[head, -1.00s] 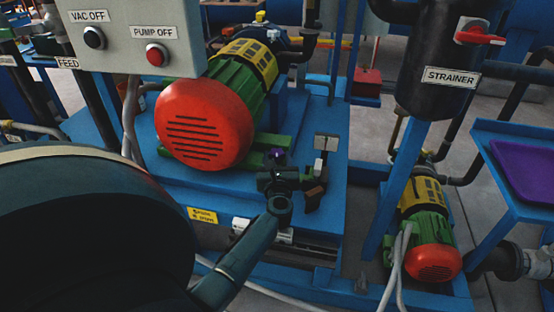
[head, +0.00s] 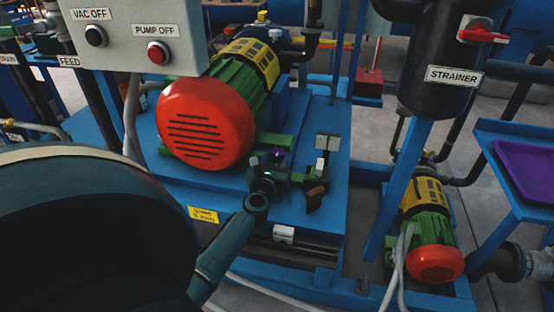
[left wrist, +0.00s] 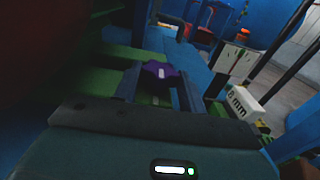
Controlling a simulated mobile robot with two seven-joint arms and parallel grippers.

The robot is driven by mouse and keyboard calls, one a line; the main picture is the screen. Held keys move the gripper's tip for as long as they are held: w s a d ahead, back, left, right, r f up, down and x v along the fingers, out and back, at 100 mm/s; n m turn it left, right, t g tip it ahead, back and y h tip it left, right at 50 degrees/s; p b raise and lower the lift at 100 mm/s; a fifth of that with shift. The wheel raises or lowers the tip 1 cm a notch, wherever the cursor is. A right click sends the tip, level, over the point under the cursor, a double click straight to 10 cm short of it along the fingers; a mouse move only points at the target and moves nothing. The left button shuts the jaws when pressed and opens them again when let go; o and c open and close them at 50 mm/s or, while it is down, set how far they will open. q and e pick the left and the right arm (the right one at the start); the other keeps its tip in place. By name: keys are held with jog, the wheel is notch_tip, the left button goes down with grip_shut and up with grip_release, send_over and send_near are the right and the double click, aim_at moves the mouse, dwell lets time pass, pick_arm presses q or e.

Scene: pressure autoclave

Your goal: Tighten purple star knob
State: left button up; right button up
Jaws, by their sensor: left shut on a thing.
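The purple star knob (left wrist: 160,70) is between the two fingers of my left gripper (left wrist: 158,88) in the left wrist view, beside a green bar. In the head view my left gripper (head: 275,168) reaches the front of the blue skid, just below the big red-capped motor, and is shut on the knob. There the gripper hides most of the knob, with only a small purple bit showing. My right gripper is not in view.
The motor's red cap (head: 207,123) sits close above the gripper. A small bracket with a white plate (head: 327,143) stands just to its right. The grey control box (head: 135,35) is at upper left. The smaller pump (head: 428,215) is at right.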

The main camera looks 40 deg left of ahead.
pick_arm(q)
jog(key=o, duration=1)
jog(key=shift+v, duration=3.8)
